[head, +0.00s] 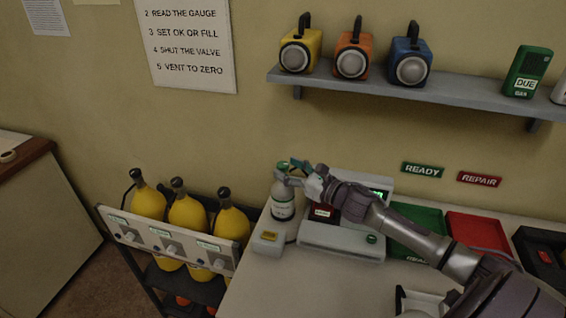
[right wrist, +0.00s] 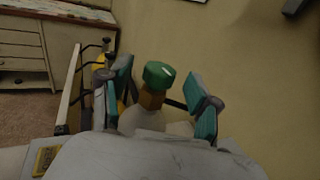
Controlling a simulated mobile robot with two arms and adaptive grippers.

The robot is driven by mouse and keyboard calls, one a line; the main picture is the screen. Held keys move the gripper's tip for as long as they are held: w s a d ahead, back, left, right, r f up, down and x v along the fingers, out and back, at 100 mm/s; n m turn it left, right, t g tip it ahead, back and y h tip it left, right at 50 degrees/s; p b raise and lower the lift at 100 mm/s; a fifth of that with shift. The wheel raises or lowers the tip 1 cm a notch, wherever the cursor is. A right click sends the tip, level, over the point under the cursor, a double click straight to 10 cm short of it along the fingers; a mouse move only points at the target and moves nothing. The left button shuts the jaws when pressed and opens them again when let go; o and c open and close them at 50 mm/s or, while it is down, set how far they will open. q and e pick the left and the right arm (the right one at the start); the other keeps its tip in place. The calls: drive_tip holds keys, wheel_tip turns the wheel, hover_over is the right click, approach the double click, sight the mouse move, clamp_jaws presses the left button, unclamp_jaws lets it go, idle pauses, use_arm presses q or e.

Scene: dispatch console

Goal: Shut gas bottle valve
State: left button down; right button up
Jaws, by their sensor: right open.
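The gas bottle (head: 283,208) is a small pale grey cylinder with a white label. It stands upright at the back left of the worktop, beside a grey test unit (head: 340,240). Its valve has a green knob, which in the right wrist view (right wrist: 158,74) sits on a brass-coloured stem (right wrist: 151,99). My right gripper (head: 295,165) is at the top of the bottle. In the right wrist view its teal finger pads stand apart on either side of the knob, with visible gaps. The contact is not clear in the head view. My left gripper is not in view.
Several yellow cylinders (head: 187,211) stand in a rack left of the worktop. A small beige box (head: 268,237) sits before the bottle. Green (head: 420,222) and red (head: 476,233) trays lie right of the test unit. A shelf (head: 400,87) with lamps hangs above.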

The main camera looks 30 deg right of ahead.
drive_tip(key=shift+x, duration=1.15)
drive_tip(key=shift+c, duration=0.3)
drive_tip(key=c, duration=1.1)
